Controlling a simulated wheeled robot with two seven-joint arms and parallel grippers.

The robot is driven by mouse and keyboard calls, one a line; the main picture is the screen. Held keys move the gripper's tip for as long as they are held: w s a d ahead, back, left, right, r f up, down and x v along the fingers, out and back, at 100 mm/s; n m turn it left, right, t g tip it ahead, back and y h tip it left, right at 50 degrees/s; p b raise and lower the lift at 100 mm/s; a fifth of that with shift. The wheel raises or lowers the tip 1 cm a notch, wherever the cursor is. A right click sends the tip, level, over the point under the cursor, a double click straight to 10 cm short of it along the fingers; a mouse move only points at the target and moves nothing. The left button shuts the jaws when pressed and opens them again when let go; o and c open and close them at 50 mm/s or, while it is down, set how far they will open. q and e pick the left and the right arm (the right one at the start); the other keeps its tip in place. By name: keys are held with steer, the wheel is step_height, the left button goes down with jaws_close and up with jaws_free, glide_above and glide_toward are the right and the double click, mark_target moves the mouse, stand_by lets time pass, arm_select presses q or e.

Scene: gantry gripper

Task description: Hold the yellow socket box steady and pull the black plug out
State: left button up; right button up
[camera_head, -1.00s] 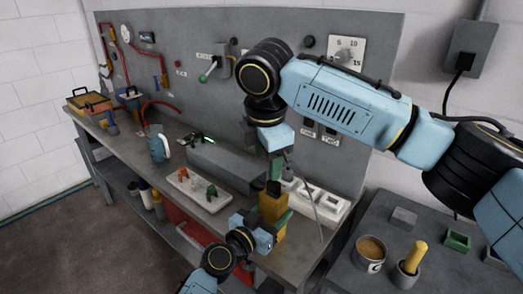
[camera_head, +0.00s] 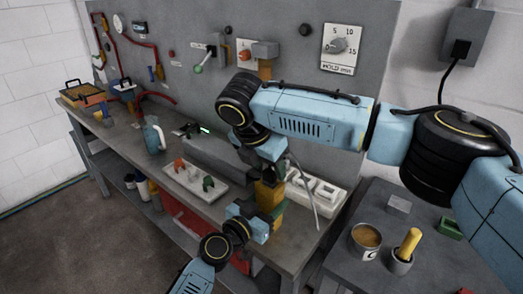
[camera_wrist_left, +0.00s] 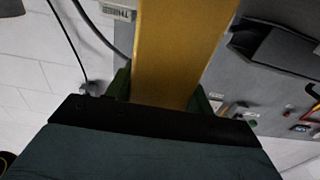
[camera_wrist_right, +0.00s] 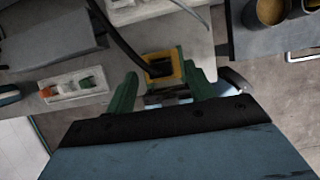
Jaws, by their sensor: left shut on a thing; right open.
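The yellow socket box (camera_head: 268,195) stands upright over the near end of the bench and fills the middle of the left wrist view (camera_wrist_left: 180,50). My left gripper (camera_head: 266,211) is shut on its lower part, with a green finger on each side. My right gripper (camera_head: 271,170) is above the box, pointing down. In the right wrist view my right gripper (camera_wrist_right: 163,76) is open, its green fingers apart on either side of the box top. The black plug (camera_wrist_right: 160,66) sits in the yellow box top, with its black cable running up-left. The right gripper hides the plug in the head view.
A white power strip (camera_head: 318,190) and a grey block (camera_head: 220,160) lie behind the box. A white tray with coloured clips (camera_head: 195,180) is to the left. A can (camera_head: 366,240) and a yellow-handled pot (camera_head: 403,258) stand on the right-hand table.

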mark_target(270, 171)
steer(key=shift+x, duration=1.55)
steer(key=c, duration=1.1)
steer(key=shift+o, duration=0.2)
steer(key=shift+r, duration=1.5)
steer(key=shift+r, duration=1.5)
arm_select(q)
steer(key=o, duration=1.1)
